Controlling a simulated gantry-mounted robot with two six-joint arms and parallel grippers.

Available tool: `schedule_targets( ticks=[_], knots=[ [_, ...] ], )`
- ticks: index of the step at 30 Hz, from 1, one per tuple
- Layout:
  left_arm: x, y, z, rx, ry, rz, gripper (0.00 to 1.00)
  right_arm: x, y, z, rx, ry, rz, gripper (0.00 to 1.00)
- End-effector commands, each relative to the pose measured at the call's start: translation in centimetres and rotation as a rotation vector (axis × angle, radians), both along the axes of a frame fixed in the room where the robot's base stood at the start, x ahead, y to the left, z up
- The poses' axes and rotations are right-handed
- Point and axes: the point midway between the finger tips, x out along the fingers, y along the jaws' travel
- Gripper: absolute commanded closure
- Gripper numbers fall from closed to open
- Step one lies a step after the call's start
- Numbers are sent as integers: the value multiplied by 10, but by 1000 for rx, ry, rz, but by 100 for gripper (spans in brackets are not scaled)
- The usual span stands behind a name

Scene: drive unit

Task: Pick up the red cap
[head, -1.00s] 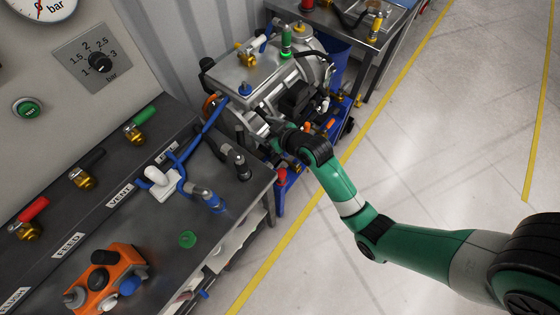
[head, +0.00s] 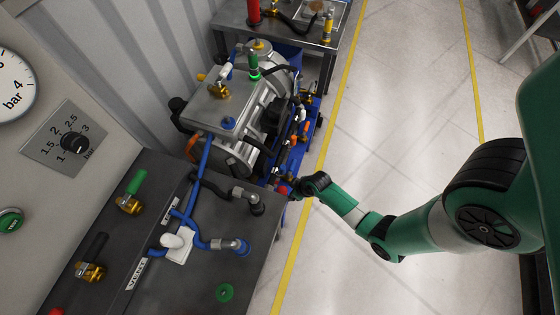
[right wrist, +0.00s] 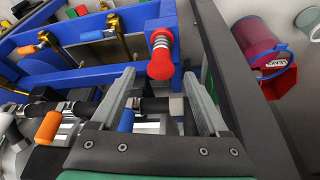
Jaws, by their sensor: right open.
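The red cap (right wrist: 160,63) is in the right wrist view, a round red knob with a ribbed silvery neck and a red part above it, at a blue frame. It lies just beyond my right gripper (right wrist: 160,78), between the lines of its two fingers. The fingers are wide apart with nothing held between them. In the head view my right gripper (head: 287,184) is small and partly hidden, low beside the drive unit near the dark bench's right edge. A small red spot shows there too, probably the cap. My left gripper is not in view.
The drive unit (head: 232,105) stands behind the dark bench (head: 190,285). In the right wrist view, a blue rail (right wrist: 75,60) with brass fittings runs left of the cap, and a dark bar (right wrist: 235,80) runs close on the right.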

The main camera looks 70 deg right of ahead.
Motion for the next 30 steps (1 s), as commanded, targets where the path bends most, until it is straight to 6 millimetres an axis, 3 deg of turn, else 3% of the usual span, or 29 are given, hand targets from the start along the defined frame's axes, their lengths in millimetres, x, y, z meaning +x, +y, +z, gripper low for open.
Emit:
schedule_targets(
  ticks=[1, 4, 11, 19, 28, 30],
  knots=[
    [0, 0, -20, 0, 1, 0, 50, 5, -1, -20, -1, -2, 1, 22],
    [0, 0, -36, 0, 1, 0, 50, 11, -3, -36, -1, -1, 1, 22],
    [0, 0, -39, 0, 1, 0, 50, 17, -5, -40, -1, -1, 1, 22],
    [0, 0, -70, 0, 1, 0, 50, 35, -8, -81, -1, -1, 1, 22],
    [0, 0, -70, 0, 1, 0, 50, 39, -9, -84, -1, -2, 1, 22],
    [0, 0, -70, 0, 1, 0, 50, 39, -9, -84, -1, -2, 0, 33]
  ],
)
